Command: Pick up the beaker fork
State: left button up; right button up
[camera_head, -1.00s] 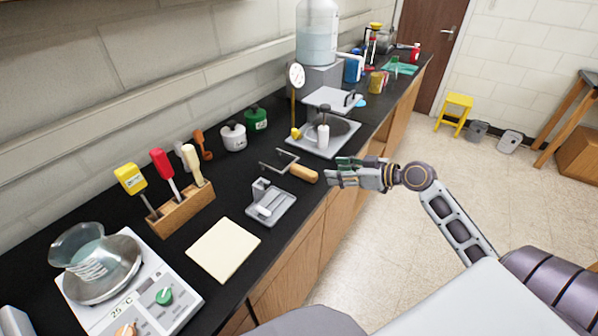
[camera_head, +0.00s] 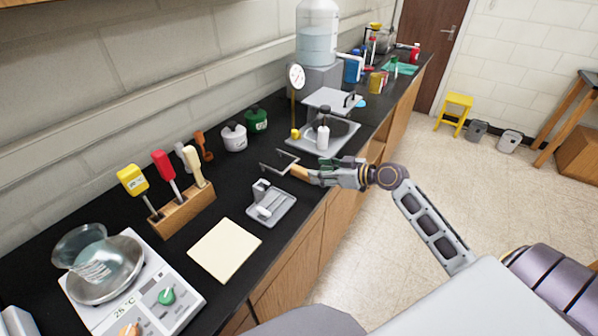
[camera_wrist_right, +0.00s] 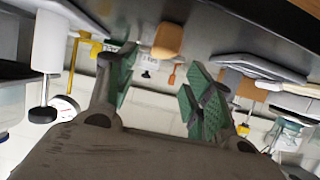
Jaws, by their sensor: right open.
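The beaker fork lies on the black bench, with a wooden handle (camera_head: 300,172) and a grey metal two-pronged frame (camera_head: 277,163) pointing left. My right gripper (camera_head: 320,174) is open at the handle's right end, over the bench's front edge. In the head view it covers part of the handle; I cannot tell whether it touches. In the right wrist view, the tan handle (camera_wrist_right: 168,40) shows beyond and between the two green-padded fingers of the open gripper (camera_wrist_right: 160,78). My left gripper is not in view.
A grey metal stand (camera_head: 268,207) sits just in front of the fork. A wooden tool block (camera_head: 183,212), a pale pad (camera_head: 224,248) and a hot plate (camera_head: 185,298) stand at left.

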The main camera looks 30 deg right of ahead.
aim_at(304, 170)
jog(key=shift+x, duration=1.15)
jog(key=shift+w, duration=0.1)
jog(key=shift+p+x, duration=0.65)
jog(key=shift+x, duration=1.85)
jog(key=shift+f, duration=0.15)
jog(key=c, duration=1.1)
jog(key=shift+c, duration=0.2)
jog(key=shift+r, duration=5.05)
